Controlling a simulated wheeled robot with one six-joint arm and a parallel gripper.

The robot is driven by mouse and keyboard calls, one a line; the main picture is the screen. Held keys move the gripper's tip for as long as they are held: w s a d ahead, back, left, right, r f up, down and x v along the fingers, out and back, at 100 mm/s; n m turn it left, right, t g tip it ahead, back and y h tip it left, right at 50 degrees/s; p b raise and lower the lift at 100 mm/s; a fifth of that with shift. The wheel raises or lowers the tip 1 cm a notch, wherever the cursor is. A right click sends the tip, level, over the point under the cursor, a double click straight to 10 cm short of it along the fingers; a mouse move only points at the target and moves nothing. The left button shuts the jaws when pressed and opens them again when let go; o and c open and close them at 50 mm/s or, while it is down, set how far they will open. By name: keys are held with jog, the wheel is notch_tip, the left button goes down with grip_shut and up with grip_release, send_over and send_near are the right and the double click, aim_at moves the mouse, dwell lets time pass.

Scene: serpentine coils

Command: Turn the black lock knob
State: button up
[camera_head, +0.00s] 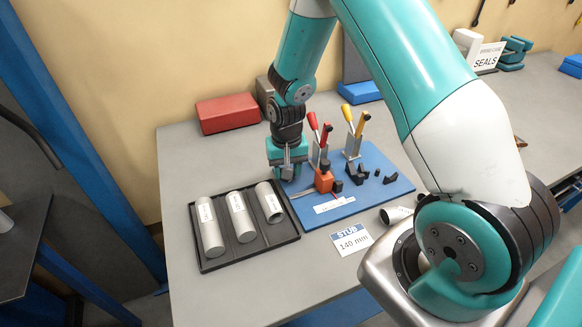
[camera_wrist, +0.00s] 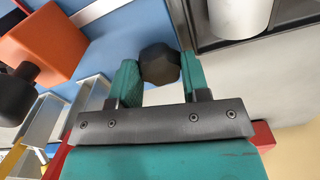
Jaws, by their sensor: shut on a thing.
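A dark, faceted black knob (camera_wrist: 159,65) sits between the two teal fingers of my gripper (camera_wrist: 158,76) in the wrist view. My gripper is shut on it, with one finger on each side. In the head view my gripper (camera_head: 287,172) points down at the left edge of the blue board (camera_head: 384,202), beside the tray. The knob is mostly hidden there by the gripper. An orange block (camera_head: 324,180) with its own black knob (camera_head: 337,187) stands just to the right; this block (camera_wrist: 38,42) also shows at the left of the wrist view.
A black tray (camera_head: 208,266) with three grey cylinders lies close on the left. Red-handled (camera_head: 326,133) and yellow-handled (camera_head: 362,122) clamps and black blocks (camera_head: 362,174) stand on the board. A red box (camera_head: 228,113) is behind. The table front left is clear.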

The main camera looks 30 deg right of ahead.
jog(key=o, duration=0.9)
jog(key=shift+w+d+r, duration=0.1)
jog(key=shift+o, duration=0.2)
notch_tip(320, 180, up, 17)
jog(key=b, duration=0.2)
jog(key=shift+r, duration=0.2)
jog(key=s+a+r+n+y, duration=0.2)
jog(key=s+a+n, duration=0.3)
jog(key=s+a, duration=0.3)
jog(key=s+a+r+n+y, duration=0.2)
jog(key=s+a+r+n, duration=0.2)
jog(key=s, duration=1.1)
jog(key=a+n, duration=0.2)
jog(key=a, duration=0.2)
jog(key=shift+a+r+n, duration=0.2)
jog(key=shift+r+n, duration=0.1)
